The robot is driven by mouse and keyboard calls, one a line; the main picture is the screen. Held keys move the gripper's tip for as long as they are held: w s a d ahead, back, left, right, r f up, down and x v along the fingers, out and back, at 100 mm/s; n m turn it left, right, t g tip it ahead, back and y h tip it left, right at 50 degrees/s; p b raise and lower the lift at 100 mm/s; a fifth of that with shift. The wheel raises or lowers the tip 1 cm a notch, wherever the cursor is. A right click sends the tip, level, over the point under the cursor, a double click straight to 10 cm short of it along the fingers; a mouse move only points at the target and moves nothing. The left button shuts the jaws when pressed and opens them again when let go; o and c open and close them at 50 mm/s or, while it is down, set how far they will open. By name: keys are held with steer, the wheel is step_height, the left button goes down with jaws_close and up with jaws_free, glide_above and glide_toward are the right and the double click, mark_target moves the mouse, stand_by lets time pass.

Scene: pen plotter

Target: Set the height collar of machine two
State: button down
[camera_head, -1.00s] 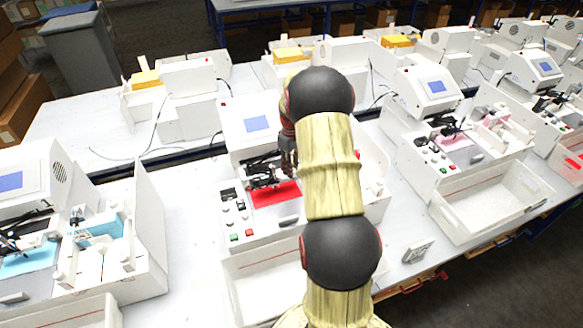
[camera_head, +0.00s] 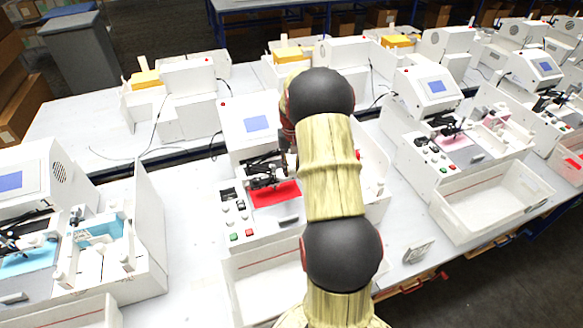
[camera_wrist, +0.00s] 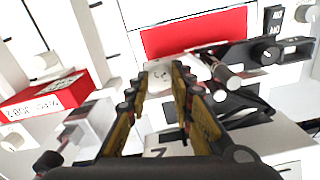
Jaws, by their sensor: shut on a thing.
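The middle machine (camera_head: 246,115) is white with a blue screen, a pen carriage (camera_head: 266,176) and a red sheet (camera_head: 275,194) on its bed. My gripper reaches down at its carriage, mostly hidden behind my arm in the head view. In the wrist view my gripper (camera_wrist: 164,78) has its two fingers closed around a small pale part (camera_wrist: 162,70), which I take to be the height collar. The red sheet (camera_wrist: 195,34) lies just beyond the fingertips. Dark carriage rods (camera_wrist: 228,68) lie close to the right finger. Any scale or mark on the collar cannot be read.
A red labelled block (camera_wrist: 47,96) is left of the fingers in the wrist view. Similar machines stand left (camera_head: 105,245) and right (camera_head: 440,130). A small grey device (camera_head: 418,251) lies on the table right of the middle machine. Bare table (camera_head: 190,215) shows between machines.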

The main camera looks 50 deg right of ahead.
mark_target(291, 169)
steer(key=shift+m, duration=2)
steer(key=c, duration=1.6)
jaws_free()
steer(key=shift+o, duration=0.3)
step_height(291, 169, up, 12)
